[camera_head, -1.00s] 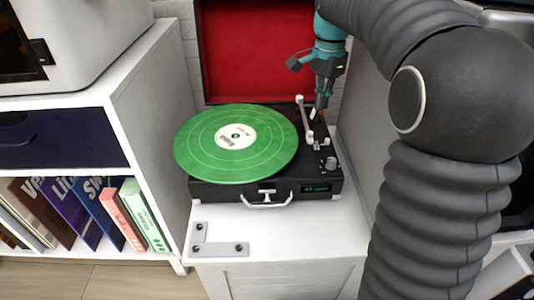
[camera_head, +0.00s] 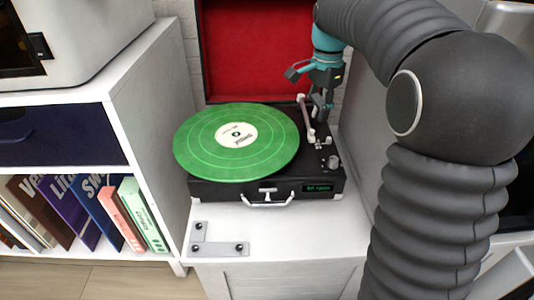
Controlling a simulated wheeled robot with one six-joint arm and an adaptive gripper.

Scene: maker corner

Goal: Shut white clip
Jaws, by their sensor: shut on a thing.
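A black record player (camera_head: 230,192) with its red-lined lid up stands on a white cabinet. Its pale tonearm (camera_head: 305,115) runs along the right of the deck. Small white parts, seemingly including the white clip (camera_head: 312,136), show by the tonearm's front end. My gripper (camera_head: 321,117) points down at the deck's right side, just right of the tonearm. Its fingers are close together, apparently shut on the white clip. The fingers hide most of the contact, and the clip's exact position is too small to tell.
A green record (camera_head: 265,150) covers the deck's left side. The red-lined lid (camera_head: 250,55) rises behind. A silver knob (camera_head: 333,162) sits at front right. A metal bracket (camera_head: 218,248) lies on the white cabinet top (camera_head: 300,232). A bookshelf stands left.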

